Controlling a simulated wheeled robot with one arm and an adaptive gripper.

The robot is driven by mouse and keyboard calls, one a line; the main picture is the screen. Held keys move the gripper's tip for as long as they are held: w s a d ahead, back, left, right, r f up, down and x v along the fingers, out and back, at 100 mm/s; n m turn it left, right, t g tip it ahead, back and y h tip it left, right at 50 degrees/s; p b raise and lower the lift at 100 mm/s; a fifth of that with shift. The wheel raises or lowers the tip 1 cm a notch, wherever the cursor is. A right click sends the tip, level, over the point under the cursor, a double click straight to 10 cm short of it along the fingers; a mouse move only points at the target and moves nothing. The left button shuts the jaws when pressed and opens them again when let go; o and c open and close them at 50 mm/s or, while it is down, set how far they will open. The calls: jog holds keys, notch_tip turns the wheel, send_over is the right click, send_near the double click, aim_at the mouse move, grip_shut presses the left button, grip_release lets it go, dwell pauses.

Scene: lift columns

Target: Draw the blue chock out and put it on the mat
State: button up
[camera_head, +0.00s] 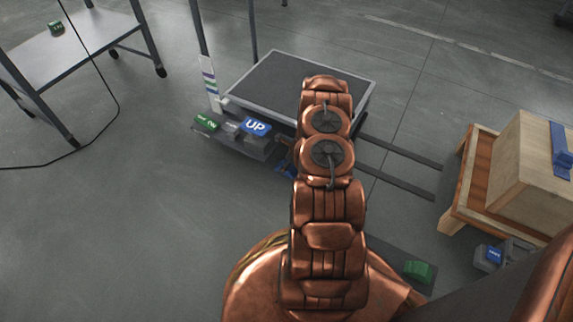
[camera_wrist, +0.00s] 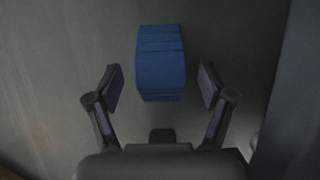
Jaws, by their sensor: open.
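In the wrist view the blue chock (camera_wrist: 160,62) stands out against a dark grey surface. My gripper (camera_wrist: 161,86) is open, with one finger on each side of the chock and a clear gap on both sides. I cannot tell how deep the chock sits between the fingers.
The dark-topped lift platform (camera_head: 283,82) stands behind my arm, with a blue UP pedal (camera_head: 256,126) and a green pedal (camera_head: 207,122) at its front. A wooden crate (camera_head: 525,170) on a stand is at the right. A table (camera_head: 75,55) is at the upper left.

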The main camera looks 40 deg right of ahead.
jog(key=v, duration=1.1)
dwell(0.6)
